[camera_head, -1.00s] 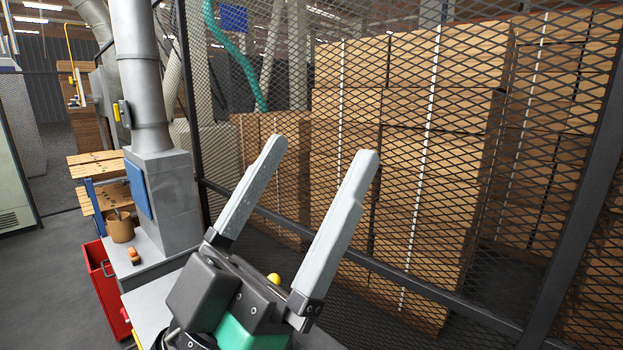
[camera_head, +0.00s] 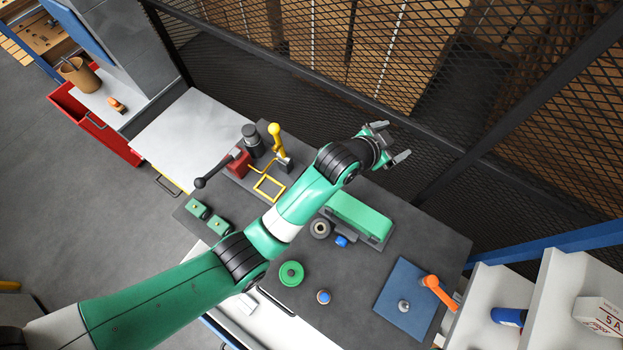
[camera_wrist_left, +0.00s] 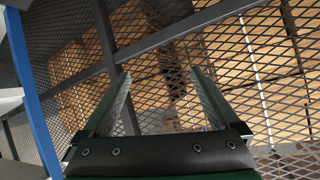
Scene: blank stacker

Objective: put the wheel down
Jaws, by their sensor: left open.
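A round green wheel-like disc (camera_head: 291,273) with a small hub lies flat on the dark bench in the head view, just below my left forearm. My left gripper (camera_head: 390,141) is open and empty, beyond the back edge of the bench by the mesh fence, well apart from the disc. In the left wrist view its two fingers (camera_wrist_left: 160,75) are spread with nothing between them, pointing at the fence. A grey ring-shaped part (camera_head: 320,229) sits nearer the green block. My right gripper is not in view.
The bench (camera_head: 250,230) also carries a long green block (camera_head: 360,215), a blue-capped round part (camera_head: 323,296), a blue mat (camera_head: 393,305) with an orange-handled tool (camera_head: 438,290), and a yellow-handled clamp (camera_head: 276,140). The mesh fence (camera_head: 300,50) stands close behind.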

